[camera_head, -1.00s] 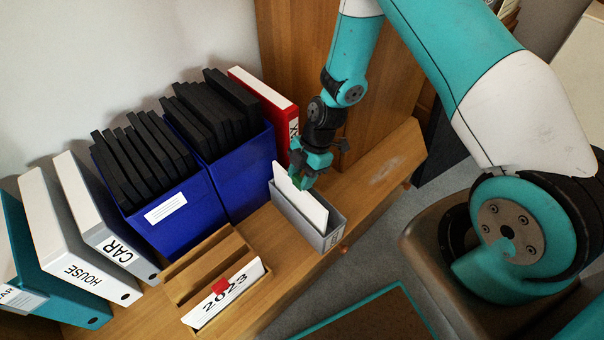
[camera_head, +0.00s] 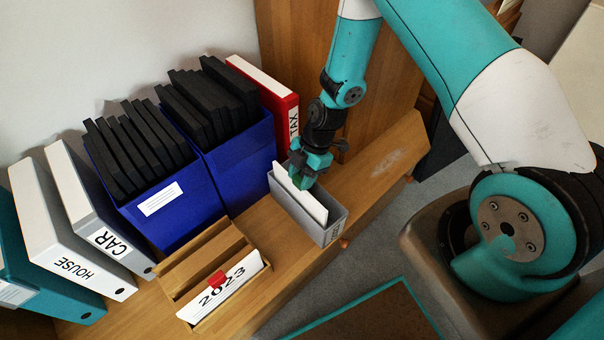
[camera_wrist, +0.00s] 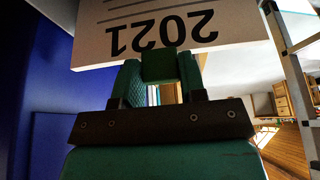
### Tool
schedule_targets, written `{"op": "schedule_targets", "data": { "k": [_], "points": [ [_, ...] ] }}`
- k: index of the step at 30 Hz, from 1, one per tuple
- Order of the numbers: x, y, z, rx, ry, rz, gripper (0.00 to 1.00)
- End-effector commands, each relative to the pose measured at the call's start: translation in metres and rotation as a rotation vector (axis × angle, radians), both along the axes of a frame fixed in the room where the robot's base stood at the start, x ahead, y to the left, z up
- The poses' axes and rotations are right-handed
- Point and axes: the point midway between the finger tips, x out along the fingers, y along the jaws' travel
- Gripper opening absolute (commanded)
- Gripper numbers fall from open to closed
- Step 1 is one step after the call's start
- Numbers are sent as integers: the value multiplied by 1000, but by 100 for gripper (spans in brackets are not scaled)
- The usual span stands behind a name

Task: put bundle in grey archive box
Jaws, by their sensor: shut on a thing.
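The bundle is a white stack of paper (camera_head: 308,206) labelled 2021 in the wrist view (camera_wrist: 195,28), with a green tab (camera_wrist: 158,66) at its edge. It stands upright inside the grey archive box (camera_head: 331,231), its upper part above the rim. The box sits on the wooden shelf. My gripper (camera_head: 302,180) is directly above the box and shut on the bundle's green tab. The bundle's lower part is hidden by the box walls, so I cannot tell whether it touches the bottom.
Blue boxes (camera_head: 225,185) of black folders and a red binder (camera_head: 289,112) stand behind the grey box. A wooden rack (camera_head: 190,258) to the left holds a white 2023 bundle (camera_head: 238,287) with a red tab. The wooden shelf (camera_head: 385,172) is clear to the right.

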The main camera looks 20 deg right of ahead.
Motion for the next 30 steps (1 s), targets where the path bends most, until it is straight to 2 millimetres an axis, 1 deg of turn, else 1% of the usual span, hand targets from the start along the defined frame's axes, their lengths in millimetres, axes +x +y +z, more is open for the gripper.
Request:
{"op": "schedule_targets", "data": {
  "k": [1,13,25,30],
  "points": [
    [0,0,-4,0,0,0,0],
    [0,0,-19,0,-1,0,0],
    [0,0,-20,-1,-1,0,0],
    [0,1,-19,-29,-9,2,0]
  ]
}}
